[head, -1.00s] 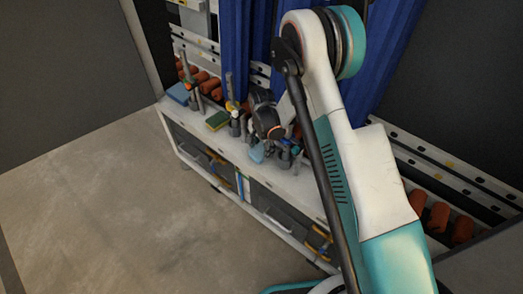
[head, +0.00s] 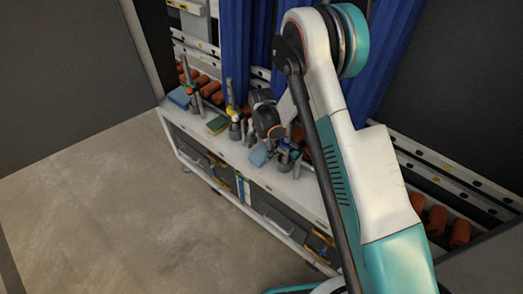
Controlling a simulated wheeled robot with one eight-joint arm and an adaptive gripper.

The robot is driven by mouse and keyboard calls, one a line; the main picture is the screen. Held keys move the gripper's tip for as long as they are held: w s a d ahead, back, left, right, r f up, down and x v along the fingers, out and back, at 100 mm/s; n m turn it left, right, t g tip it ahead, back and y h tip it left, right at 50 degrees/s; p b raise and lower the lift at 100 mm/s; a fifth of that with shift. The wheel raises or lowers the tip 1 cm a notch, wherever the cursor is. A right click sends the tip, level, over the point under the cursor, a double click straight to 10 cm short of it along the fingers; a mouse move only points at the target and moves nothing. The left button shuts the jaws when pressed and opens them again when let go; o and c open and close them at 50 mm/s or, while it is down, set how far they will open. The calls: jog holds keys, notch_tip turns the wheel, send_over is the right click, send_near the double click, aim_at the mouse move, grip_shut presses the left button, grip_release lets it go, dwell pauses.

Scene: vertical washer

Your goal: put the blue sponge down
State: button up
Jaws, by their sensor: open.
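A light blue sponge (head: 258,156) is on the pale worktop (head: 296,189), near its front edge and just below my gripper. It looks to lie on the surface. My gripper (head: 264,141) is dark and small in the head view, pointing down above the sponge. It is open, but its fingertips are hard to make out, and I cannot tell whether they still touch the sponge.
A green and yellow sponge (head: 217,124) and a flat blue item (head: 179,96) lie farther left on the worktop. Upright bottles or tools stand around my gripper. Blue curtains (head: 237,50) hang behind. Orange rolls (head: 438,219) lie at right. The floor (head: 100,210) in front is clear.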

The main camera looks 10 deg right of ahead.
aim_at(262, 153)
notch_tip(262, 153, up, 11)
jog(key=p, duration=0.3)
jog(key=shift+p, duration=0.35)
jog(key=shift+w+d, duration=0.1)
